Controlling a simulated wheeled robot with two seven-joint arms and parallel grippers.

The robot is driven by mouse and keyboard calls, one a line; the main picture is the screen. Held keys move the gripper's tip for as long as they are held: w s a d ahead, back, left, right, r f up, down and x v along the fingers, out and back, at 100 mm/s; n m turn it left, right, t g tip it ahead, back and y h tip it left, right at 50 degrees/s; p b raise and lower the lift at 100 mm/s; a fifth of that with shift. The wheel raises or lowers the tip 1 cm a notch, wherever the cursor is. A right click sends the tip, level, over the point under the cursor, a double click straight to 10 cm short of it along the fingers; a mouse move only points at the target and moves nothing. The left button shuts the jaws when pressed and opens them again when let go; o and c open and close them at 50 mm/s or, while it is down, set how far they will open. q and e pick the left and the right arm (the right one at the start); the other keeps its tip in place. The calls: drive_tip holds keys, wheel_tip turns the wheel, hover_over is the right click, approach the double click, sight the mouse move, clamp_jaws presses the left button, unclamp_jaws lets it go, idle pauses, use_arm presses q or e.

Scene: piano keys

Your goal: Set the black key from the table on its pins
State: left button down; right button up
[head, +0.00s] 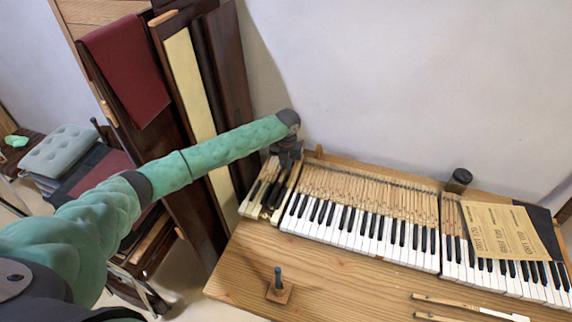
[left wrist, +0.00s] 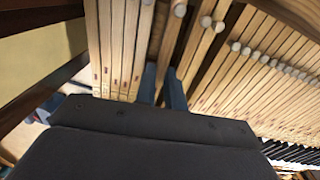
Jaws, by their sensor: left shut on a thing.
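My left gripper (head: 288,156) is at the back left of the keyboard, over the short leftmost section of keys (head: 264,192). In the left wrist view its two blue-grey fingers (left wrist: 162,88) are close together around a narrow wooden key shaft (left wrist: 164,72), which I take to be the black key. Its black top is hidden behind the gripper. Whether it sits on its pins cannot be told. Pale key shafts with red stamps (left wrist: 116,50) lie just left of the fingers. My right gripper is not in view.
The main keyboard (head: 360,228) runs to the right. Loose key sticks (head: 470,305) lie at the table's (head: 330,285) front right. A blue-topped peg on a wooden block (head: 278,285) stands front left. Printed brown paper (head: 500,232) covers the right keys. A dark jar (head: 459,179) stands behind.

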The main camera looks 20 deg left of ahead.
use_arm(q)
drive_tip(key=shift+f, duration=0.25)
idle(0.4)
drive_tip(key=c, duration=1.8)
unclamp_jaws()
drive_tip(key=shift+r, duration=0.1)
drive_tip(key=shift+r+p, duration=0.75)
drive_tip(key=shift+r, duration=0.25)
